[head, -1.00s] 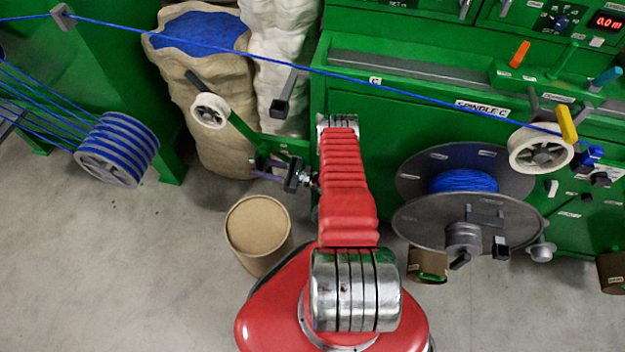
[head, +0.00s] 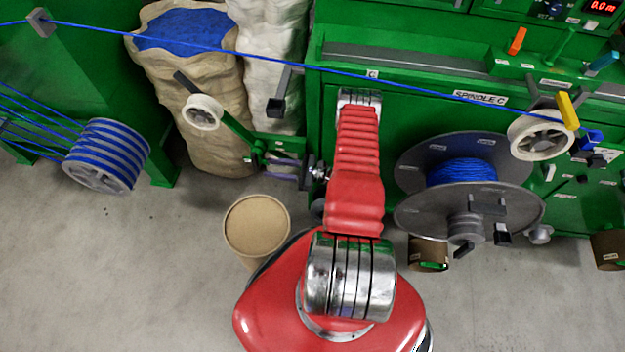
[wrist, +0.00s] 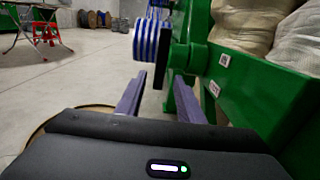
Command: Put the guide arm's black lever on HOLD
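The green guide arm (head: 232,130) carries a white roller (head: 202,112) and slants down right to a pivot in the head view. My gripper (head: 268,161) is beside that pivot, coming from the right. In the wrist view its two purple fingers (wrist: 158,84) are apart, with nothing clamped between them. An upright black bar (wrist: 164,62), which looks like the lever, shows between and beyond the fingertips. I cannot tell whether a finger touches it.
A blue-striped drum (head: 106,156) is at the left, also beyond the lever in the wrist view (wrist: 147,40). A sack of blue material (head: 190,90) stands behind the guide arm. A cardboard drum (head: 257,226) stands below my gripper. A blue cable (head: 330,70) runs overhead.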

